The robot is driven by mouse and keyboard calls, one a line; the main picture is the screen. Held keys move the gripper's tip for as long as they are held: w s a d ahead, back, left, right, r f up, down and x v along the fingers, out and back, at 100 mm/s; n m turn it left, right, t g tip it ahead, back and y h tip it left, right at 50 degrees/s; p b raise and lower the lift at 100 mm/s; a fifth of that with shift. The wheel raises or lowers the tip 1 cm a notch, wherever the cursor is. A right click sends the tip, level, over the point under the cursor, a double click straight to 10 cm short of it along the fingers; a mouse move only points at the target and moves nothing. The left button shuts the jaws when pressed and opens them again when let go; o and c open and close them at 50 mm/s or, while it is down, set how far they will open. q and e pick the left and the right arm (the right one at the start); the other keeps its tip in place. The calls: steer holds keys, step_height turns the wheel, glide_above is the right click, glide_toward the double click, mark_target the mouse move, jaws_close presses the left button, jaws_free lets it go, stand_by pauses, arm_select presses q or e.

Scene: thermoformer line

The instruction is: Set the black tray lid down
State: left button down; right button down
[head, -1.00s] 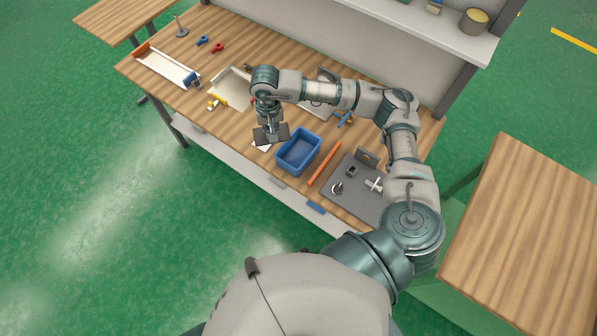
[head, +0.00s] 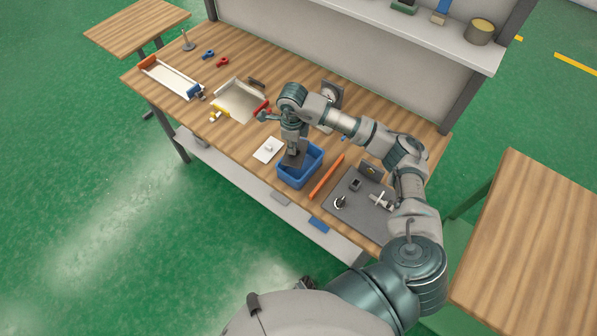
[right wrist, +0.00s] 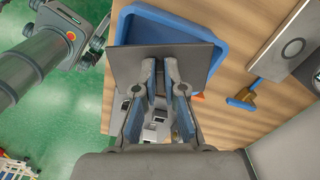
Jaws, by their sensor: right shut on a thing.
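The black tray lid (head: 295,160) is a flat dark square plate. My right gripper (head: 294,148) is shut on it, pointing down at the blue bin (head: 314,172). In the head view the lid overlaps the bin's left part and looks steeply turned. I cannot tell whether the lid touches the bin.
A white plate with a knob (head: 268,149) lies left of the bin. An orange bar (head: 327,177) and a grey mat (head: 360,205) with small parts lie right of it. A shallow pale tray (head: 240,102) stands behind left. Bare wood (head: 215,135) shows left of the white plate.

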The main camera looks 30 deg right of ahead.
mark_target(297, 157)
steer(key=m, duration=0.1)
steer(key=d+f+m, duration=0.1)
steer(key=d+m, duration=0.1)
steer(key=m, duration=0.1)
steer(key=shift+d+f+b, duration=0.25)
steer(key=shift+f+b, duration=0.05)
steer(key=f, duration=0.6)
steer(key=shift+a, duration=0.35)
step_height(297, 157, down, 3)
steer(key=shift+f, duration=0.1)
steer(key=shift+d+f, duration=0.15)
steer(key=shift+f, duration=0.15)
steer(key=c, duration=1.3)
jaws_free()
steer(key=shift+d, duration=0.1)
arm_select(q)
steer(key=shift+w+d+r, duration=0.1)
steer(key=shift+w+d, duration=0.1)
steer(key=shift+w, duration=0.5)
arm_select(e)
steer(key=shift+o, duration=0.2)
steer(key=shift+a+r, duration=0.2)
step_height(297, 157, up, 12)
steer(key=shift+d+f, duration=0.1)
arm_select(q)
steer(key=shift+s, duration=0.1)
